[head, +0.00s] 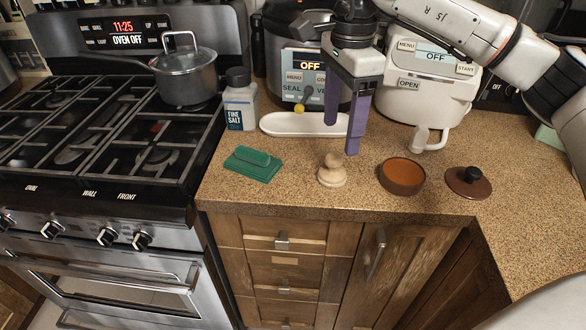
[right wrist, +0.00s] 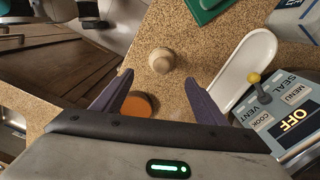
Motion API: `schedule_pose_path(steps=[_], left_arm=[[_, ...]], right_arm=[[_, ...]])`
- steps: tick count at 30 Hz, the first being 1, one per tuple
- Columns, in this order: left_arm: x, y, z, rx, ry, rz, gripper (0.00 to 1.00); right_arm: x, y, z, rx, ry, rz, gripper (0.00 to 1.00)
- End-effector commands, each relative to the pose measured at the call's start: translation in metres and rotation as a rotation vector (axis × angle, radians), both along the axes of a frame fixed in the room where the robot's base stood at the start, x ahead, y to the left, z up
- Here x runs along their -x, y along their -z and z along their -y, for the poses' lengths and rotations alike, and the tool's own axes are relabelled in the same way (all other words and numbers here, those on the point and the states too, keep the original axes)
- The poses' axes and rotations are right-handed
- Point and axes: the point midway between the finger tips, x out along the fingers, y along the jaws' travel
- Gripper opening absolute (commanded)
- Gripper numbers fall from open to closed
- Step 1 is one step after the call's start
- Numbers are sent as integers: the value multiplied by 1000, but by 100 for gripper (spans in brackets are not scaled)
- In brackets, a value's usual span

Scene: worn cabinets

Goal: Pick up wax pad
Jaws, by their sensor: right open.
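A wooden knob-shaped piece with a round base (head: 332,171) stands upright on the counter; it also shows in the right wrist view (right wrist: 161,61). A green pad with a raised grip (head: 253,164) lies to its left, partly in the right wrist view (right wrist: 208,8). I cannot tell for certain which of the two is the wax pad. My right gripper (head: 342,137) is open and empty, pointing down above the counter by the wooden piece. In the right wrist view the wooden piece is beyond and between the spread fingertips (right wrist: 159,78). My left gripper is not in view.
A brown bowl with orange contents (head: 402,174) and a brown lid (head: 467,182) are to the right. A white dish (head: 285,124), salt bottle (head: 240,105) and two cookers (head: 290,45) (head: 425,95) stand behind. A stove (head: 90,130) is left. The counter's front edge is close.

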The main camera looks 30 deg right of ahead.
Motion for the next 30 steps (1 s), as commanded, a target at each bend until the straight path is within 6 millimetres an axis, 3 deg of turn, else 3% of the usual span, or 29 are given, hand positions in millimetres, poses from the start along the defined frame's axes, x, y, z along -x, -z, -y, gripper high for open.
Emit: schedule_pose_path(steps=[10,14,22,30], left_arm=[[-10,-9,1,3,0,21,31],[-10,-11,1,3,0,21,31],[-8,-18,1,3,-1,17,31],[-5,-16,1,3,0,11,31]], right_arm=[[-1,46,-2,1,-4,-3,69],[-1,54,-2,1,-5,-3,69],[-2,93,-2,0,-4,-4,69],[-2,101,-2,0,-4,-1,69]])
